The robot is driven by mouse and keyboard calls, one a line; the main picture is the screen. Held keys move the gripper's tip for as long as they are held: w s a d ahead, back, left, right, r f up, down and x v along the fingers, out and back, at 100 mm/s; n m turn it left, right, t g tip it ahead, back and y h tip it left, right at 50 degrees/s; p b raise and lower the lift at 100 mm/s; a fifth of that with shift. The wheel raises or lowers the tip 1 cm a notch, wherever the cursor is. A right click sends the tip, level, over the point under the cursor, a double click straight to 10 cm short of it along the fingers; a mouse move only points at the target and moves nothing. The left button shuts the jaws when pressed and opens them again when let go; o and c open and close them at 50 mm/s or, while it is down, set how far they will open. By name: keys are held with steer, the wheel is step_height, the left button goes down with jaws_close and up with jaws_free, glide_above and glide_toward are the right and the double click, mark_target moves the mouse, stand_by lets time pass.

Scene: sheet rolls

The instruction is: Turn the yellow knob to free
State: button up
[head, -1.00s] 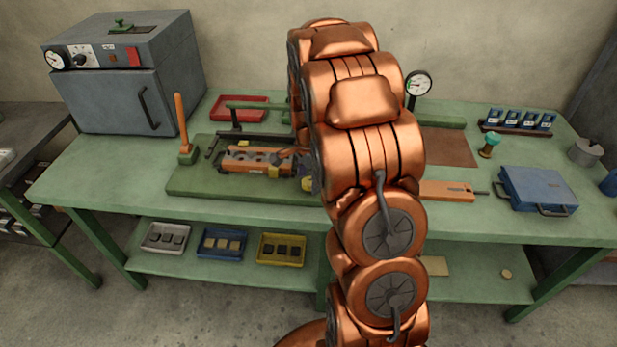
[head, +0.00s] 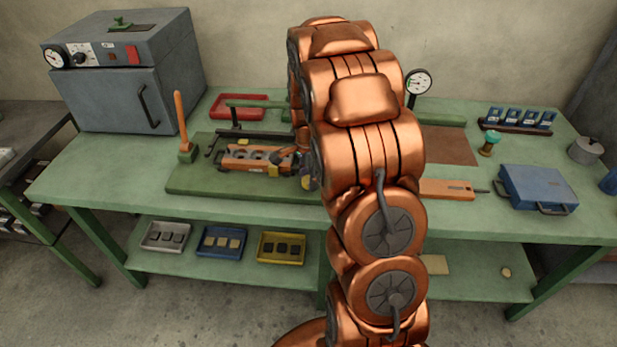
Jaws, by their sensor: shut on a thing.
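The sheet rolls (head: 240,158) stand on a green base plate on the bench, with an orange perforated bar along the front. A small yellow part (head: 307,184), which looks like the yellow knob, shows at the right end of the rolls, just left of my arm. My gripper (head: 311,174) is a dark shape at this yellow part, shut on it as far as I can tell. My own arm hides most of the gripper and the right side of the rolls. The knob's setting is too small to read.
An upright orange-handled lever (head: 181,122) stands left of the rolls. A grey oven (head: 125,70) is at the back left. A red tray (head: 238,106) lies behind the rolls. A blue case (head: 537,188) and an orange tool (head: 447,190) lie to the right.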

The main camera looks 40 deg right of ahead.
steer(key=shift+f+b, duration=0.1)
steer(key=shift+b, duration=0.25)
steer(key=n+b, duration=0.3)
steer(key=shift+f, duration=0.15)
steer(key=n+b, duration=0.3)
steer(key=n, duration=0.2)
steer(key=shift+n+b, duration=0.4)
steer(key=n+b, duration=0.2)
steer(key=n, duration=0.2)
steer(key=shift+s, duration=0.1)
steer(key=shift+r+n+b, duration=0.2)
steer(key=shift+n+b, duration=0.4)
steer(key=shift+n, duration=1.9)
steer(key=o, duration=1.1)
steer(key=shift+o, duration=0.2)
